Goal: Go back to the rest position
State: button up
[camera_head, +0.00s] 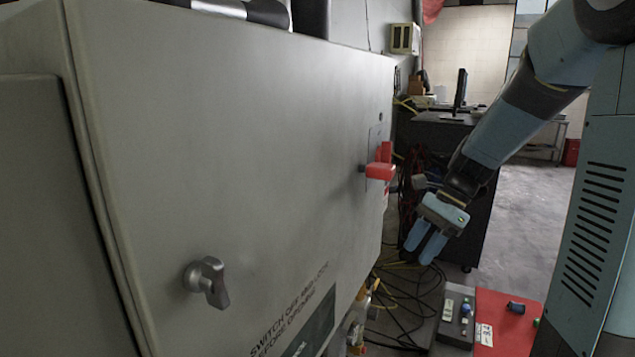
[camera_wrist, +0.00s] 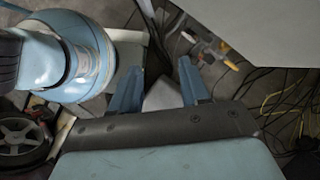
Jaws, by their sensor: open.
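My gripper (camera_head: 426,241) hangs at the end of my blue and black arm, to the right of the large grey cabinet (camera_head: 235,150) in the head view. Its two blue fingers point down and are apart, with nothing between them. In the wrist view my gripper (camera_wrist: 158,92) also shows its fingers spread, with floor and a pale grey shape behind them. The red switch handle (camera_head: 379,170) on the cabinet face is to the left of my gripper and apart from it.
A silver knob (camera_head: 207,281) sticks out of the cabinet. Cables (camera_head: 400,300) lie on the floor below my gripper. A red panel (camera_head: 507,325) and a grey control box (camera_head: 457,314) are at the lower right. A dark desk (camera_head: 440,140) with a monitor stands behind my arm.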

jog(key=s+r+n+t+h, duration=0.3)
jog(key=s+r+n, duration=0.1)
jog(key=s+n, duration=0.3)
jog(key=s+d+r+n+t+h, duration=0.1)
jog(key=s+r+n+t+h, duration=0.1)
jog(key=s+r+n+t, duration=0.2)
jog(key=shift+s+d+r+n+h, duration=0.3)
jog(key=shift+s+r+n, duration=0.5)
jog(key=shift+s+n, duration=1.1)
jog(key=shift+a, duration=0.1)
jog(key=shift+s+r, duration=0.3)
jog(key=shift+s, duration=0.5)
